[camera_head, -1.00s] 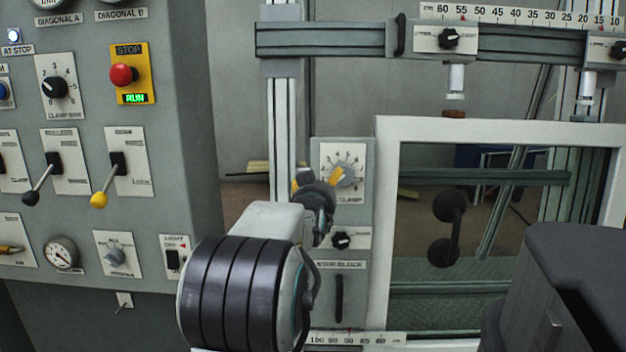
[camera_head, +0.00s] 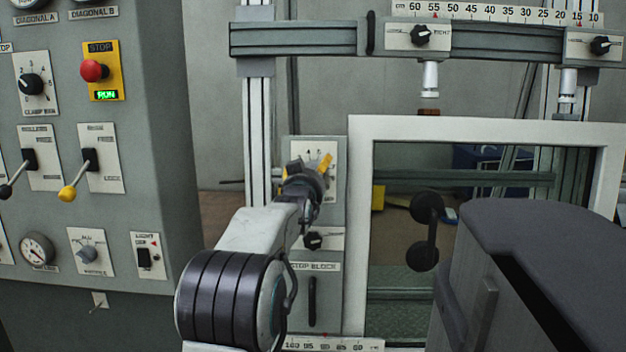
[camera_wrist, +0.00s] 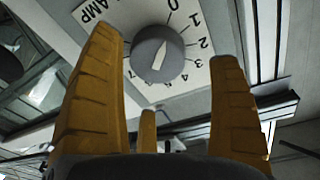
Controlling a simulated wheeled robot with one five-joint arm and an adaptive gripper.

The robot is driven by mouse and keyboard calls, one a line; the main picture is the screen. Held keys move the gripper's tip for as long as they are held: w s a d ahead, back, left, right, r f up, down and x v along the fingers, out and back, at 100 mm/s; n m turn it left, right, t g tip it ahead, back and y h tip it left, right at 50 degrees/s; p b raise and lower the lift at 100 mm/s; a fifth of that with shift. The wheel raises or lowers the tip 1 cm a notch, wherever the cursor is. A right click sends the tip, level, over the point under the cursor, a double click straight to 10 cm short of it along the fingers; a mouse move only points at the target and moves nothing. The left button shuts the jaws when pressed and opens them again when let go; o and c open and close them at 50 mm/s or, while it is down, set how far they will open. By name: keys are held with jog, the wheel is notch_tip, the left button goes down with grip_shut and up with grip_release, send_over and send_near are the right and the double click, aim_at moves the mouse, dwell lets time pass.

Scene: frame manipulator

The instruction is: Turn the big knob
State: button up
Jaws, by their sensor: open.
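The big knob (camera_wrist: 157,54) is round and grey with a pale pointer, on a white numbered dial plate (camera_wrist: 190,75) in the wrist view. Its pointer faces roughly the 0 end of the scale. The plate (camera_head: 331,190) also shows in the head view on a grey post, where my gripper hides the knob. My gripper (camera_head: 309,163) is open, with yellow fingers in front of the dial. In the wrist view the knob appears between the two long fingers, nearer the left one. A shorter third finger is below. I cannot tell whether any finger touches it.
A smaller black knob (camera_head: 314,241) and a vertical handle (camera_head: 312,301) sit below the dial. A white frame (camera_head: 361,220) stands right of it. A control panel (camera_head: 150,195) with levers and a red stop button (camera_head: 94,71) is at left.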

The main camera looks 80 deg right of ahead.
jog(key=shift+d, duration=1.55)
jog(key=shift+r, duration=0.2)
jog(key=c, duration=1.2)
jog(key=shift+s+r+m, duration=0.1)
jog(key=shift+r+m, duration=0.05)
jog(key=shift+m, duration=0.75)
jog(key=o, duration=1.2)
jog(key=shift+f, duration=0.25)
